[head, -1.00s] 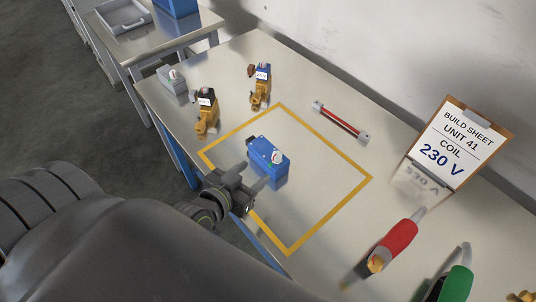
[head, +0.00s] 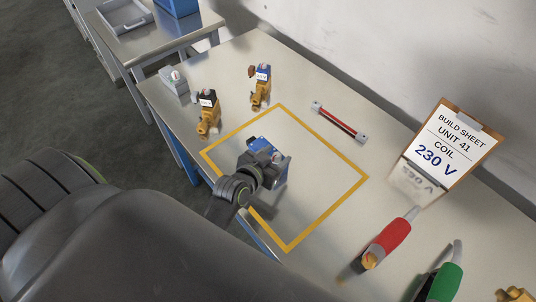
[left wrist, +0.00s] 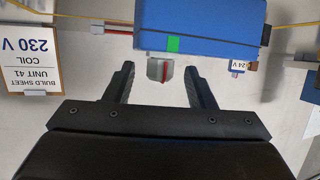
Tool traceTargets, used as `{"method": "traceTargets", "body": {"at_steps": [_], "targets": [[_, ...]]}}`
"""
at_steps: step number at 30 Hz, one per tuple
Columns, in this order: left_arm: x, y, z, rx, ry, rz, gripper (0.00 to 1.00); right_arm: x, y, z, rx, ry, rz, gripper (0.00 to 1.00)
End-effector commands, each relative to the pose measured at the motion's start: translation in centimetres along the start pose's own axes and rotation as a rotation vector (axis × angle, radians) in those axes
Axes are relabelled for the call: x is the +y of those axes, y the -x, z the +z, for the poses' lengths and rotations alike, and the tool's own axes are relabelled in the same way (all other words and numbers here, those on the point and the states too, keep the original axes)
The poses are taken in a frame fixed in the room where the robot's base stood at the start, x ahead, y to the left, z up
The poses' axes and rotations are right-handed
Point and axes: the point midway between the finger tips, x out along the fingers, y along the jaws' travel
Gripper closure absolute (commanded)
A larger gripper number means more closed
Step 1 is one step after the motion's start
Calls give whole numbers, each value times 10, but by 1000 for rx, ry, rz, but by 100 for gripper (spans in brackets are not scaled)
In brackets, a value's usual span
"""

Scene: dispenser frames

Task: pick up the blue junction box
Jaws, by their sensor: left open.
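The blue junction box (head: 254,146) stands inside the yellow outline on the table, with my left gripper (head: 270,167) over it and hiding much of it. In the left wrist view the blue junction box (left wrist: 205,22) fills the top and bears a green square. My left gripper (left wrist: 159,70) is open there. A small light grey part with a red stripe (left wrist: 153,69) shows between its fingertips, apart from both fingers. The blue body lies beyond the fingertips. I cannot tell whether any finger touches the box. My right gripper is not in view.
Two brass valves, one with a black top (head: 208,99) and one with a blue top (head: 262,77), stand at the back left. A red-and-black bar (head: 340,122) lies behind the yellow outline (head: 330,207). Red (head: 388,242) and green (head: 444,284) handled tools and a build sheet (head: 450,145) are right.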

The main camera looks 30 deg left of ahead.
Motion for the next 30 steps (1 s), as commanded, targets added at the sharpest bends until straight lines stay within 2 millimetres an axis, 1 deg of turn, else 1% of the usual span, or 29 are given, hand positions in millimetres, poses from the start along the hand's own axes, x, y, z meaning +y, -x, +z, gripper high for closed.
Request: {"method": "traceTargets", "body": {"at_steps": [1,4,12,14,21,24,30], "targets": [[0,-5,-1,-1,-1,0,50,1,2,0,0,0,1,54],[0,-10,0,0,-1,-1,50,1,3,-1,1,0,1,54],[0,-12,1,0,0,-1,50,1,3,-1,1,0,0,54],[0,-12,1,0,0,-1,57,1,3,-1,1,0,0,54],[0,-12,1,-1,0,-1,88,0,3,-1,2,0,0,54],[0,-12,1,-1,0,-1,100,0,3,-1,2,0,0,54],[0,-12,0,1,0,-1,100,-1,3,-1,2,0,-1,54]]}}
